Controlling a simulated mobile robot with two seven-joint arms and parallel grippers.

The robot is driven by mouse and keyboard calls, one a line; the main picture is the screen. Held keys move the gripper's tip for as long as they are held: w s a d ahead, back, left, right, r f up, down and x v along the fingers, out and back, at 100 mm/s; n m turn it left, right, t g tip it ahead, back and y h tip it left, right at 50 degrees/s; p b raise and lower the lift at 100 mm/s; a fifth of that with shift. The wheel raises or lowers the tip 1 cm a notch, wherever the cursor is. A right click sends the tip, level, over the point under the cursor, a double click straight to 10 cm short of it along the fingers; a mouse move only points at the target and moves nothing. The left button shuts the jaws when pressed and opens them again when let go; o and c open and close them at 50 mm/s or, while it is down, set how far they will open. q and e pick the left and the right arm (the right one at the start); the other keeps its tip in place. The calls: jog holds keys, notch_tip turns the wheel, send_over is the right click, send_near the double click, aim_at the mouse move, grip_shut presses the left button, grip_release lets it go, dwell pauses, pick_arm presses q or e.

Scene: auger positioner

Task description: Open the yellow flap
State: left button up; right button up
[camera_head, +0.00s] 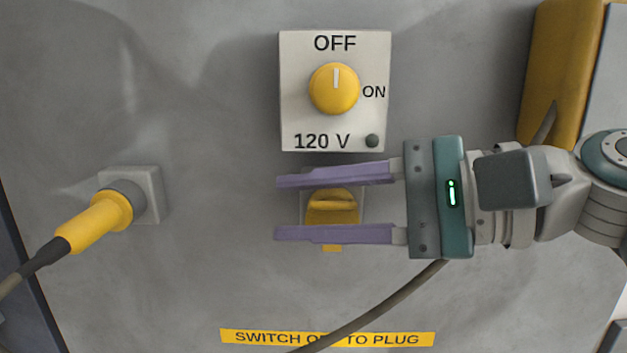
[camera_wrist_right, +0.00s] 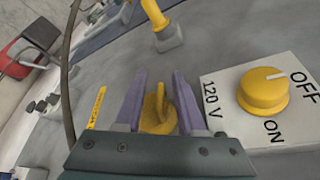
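The yellow flap (camera_head: 333,208) sits on a small grey socket on the grey panel, below the switch box. My right gripper (camera_head: 277,208) comes in from the right with its purple fingers apart, one above and one below the flap in the head view. In the right wrist view the flap (camera_wrist_right: 158,110) lies between the two fingers (camera_wrist_right: 158,78), with gaps on both sides. A raised yellow lip stands out from it. I cannot tell whether a finger touches it. My left gripper is in neither view.
A white switch box (camera_head: 300,110) with a yellow knob (camera_head: 334,89) pointing to OFF is just above the upper finger. A yellow plug (camera_head: 95,222) sits in a socket to the left. A dark cable (camera_head: 385,303) passes below my right gripper.

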jog(key=shift+w+a, duration=0.1)
jog(key=shift+a, duration=0.05)
jog(key=shift+c, duration=0.4)
grip_shut()
